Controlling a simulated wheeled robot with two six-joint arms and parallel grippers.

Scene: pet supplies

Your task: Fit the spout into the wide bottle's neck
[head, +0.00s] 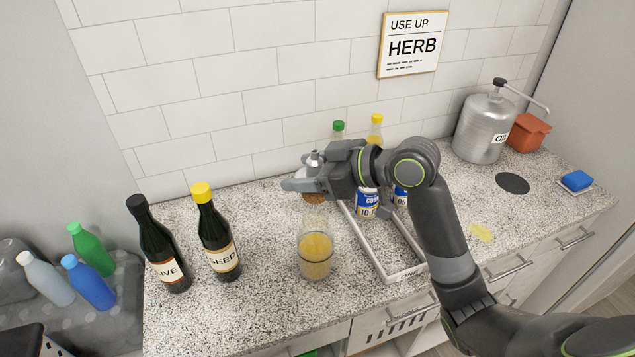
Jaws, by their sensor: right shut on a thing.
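My right gripper (303,184) is shut on the spout (314,159). The spout's metal top shows above the fingers and its brown cork (314,198) below them. The spout is roughly upright over the wide bottle (315,258), a clear glass bottle with yellow oil that stands on the counter. The cork is at or just above the bottle's pale neck (315,216); I cannot tell whether they touch. The fingers hide the middle of the spout. My left gripper is not in view.
Two dark bottles, one black-capped (160,245) and one yellow-capped (216,235), stand to the left. A tray (404,276) with blue-labelled containers (367,203) is right of the wide bottle, partly behind my arm. A metal canister (484,128) stands farther right.

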